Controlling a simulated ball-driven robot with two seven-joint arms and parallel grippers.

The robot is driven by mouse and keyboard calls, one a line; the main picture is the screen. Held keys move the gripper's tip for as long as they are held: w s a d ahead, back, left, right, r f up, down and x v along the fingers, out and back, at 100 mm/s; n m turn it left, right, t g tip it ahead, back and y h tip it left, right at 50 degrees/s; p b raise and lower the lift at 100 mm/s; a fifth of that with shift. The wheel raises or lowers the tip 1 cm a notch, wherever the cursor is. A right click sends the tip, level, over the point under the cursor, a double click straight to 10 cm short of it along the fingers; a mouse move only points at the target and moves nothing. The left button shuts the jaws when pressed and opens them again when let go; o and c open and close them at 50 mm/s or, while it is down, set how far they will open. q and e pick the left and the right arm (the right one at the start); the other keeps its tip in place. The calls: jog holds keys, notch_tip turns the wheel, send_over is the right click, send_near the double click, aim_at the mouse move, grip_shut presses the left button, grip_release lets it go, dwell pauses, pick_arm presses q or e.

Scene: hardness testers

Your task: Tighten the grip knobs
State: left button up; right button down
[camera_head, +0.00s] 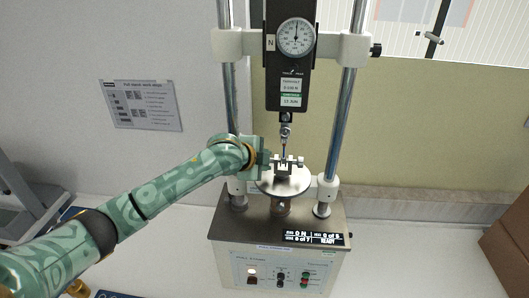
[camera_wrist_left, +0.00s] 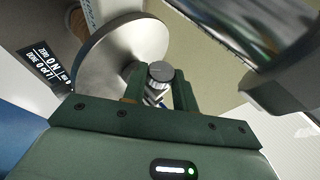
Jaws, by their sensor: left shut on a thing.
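The hardness tester (camera_head: 280,225) stands on the white bench, with a round metal plate (camera_head: 285,181) between two upright columns. A small clamp (camera_head: 284,166) with a grip knob on its side sits over the plate. My left gripper (camera_head: 266,160) reaches in from the left at the clamp's left side, its fingertips partly hidden in the head view. In the left wrist view a ridged metal grip knob (camera_wrist_left: 160,73) sits between the two green fingers, and the gripper is shut on it. The round plate (camera_wrist_left: 110,55) lies behind it. My right gripper is not in view.
A dial gauge (camera_head: 296,37) on a black force-gauge body hangs above the clamp, with a hook below it. The columns (camera_head: 345,110) stand close on both sides. Brown boxes (camera_head: 508,245) stand at far right.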

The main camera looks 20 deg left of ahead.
pick_arm(q)
jog(key=shift+f, duration=0.1)
jog(key=o, duration=1)
jog(key=b+v, duration=0.1)
jog(key=v, duration=1.5)
